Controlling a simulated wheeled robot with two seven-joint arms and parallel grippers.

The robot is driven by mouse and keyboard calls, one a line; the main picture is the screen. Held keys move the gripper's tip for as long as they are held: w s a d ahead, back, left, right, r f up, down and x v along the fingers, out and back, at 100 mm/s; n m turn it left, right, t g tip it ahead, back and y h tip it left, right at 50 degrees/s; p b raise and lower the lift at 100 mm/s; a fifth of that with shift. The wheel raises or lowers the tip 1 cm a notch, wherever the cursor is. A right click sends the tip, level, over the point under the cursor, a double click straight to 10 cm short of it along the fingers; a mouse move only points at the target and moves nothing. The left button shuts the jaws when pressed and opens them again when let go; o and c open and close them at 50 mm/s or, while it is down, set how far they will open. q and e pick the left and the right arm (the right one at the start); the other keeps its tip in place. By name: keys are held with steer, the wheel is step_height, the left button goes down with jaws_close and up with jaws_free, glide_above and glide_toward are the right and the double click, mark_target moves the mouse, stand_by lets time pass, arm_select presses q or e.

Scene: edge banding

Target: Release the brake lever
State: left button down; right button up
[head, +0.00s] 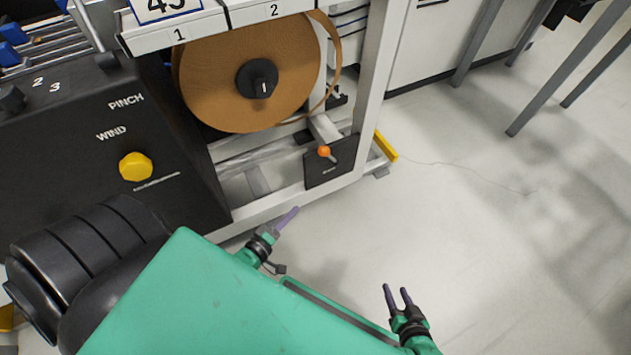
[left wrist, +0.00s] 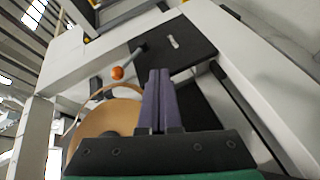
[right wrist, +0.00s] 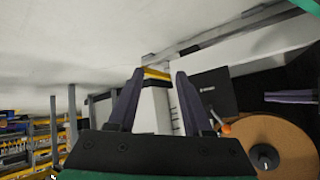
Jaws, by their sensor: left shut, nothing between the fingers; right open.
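The brake lever is a short rod with an orange ball knob (head: 324,152) on a black plate (head: 340,170) low on the machine frame. The knob also shows in the left wrist view (left wrist: 117,73), left of the fingers, and in the right wrist view (right wrist: 226,129). My left gripper (head: 292,213) is shut and empty, below and left of the knob in the head view, apart from it. In the left wrist view its fingers (left wrist: 159,75) lie together. My right gripper (head: 397,290) is open and empty over the floor, lower right, further from the lever.
A large brown roll of edge banding (head: 225,75) hangs above the lever. A black panel with a yellow knob (head: 136,166) stands at the left. A yellow bracket (head: 385,147) sits right of the plate. The floor (head: 480,230) at the right is clear.

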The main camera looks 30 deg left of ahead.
arm_select(q)
step_height(320, 180, up, 4)
steer(key=n+t+b, duration=0.6)
steer(key=b, duration=0.4)
glide_toward(330, 157)
steer(key=w+a+r, duration=0.1)
steer(key=w+r, duration=0.3)
steer(key=r, duration=0.1)
steer(key=shift+s+a+r, duration=0.1)
steer(key=shift+s+r, duration=0.05)
steer(key=shift+s, duration=0.05)
arm_select(e)
steer(key=w+a+t, duration=0.1)
steer(key=w+a+t+y, duration=0.1)
steer(key=a, duration=0.1)
steer(key=w+a+m+t+y, duration=0.1)
steer(key=a, duration=0.1)
steer(key=shift+f, duration=0.35)
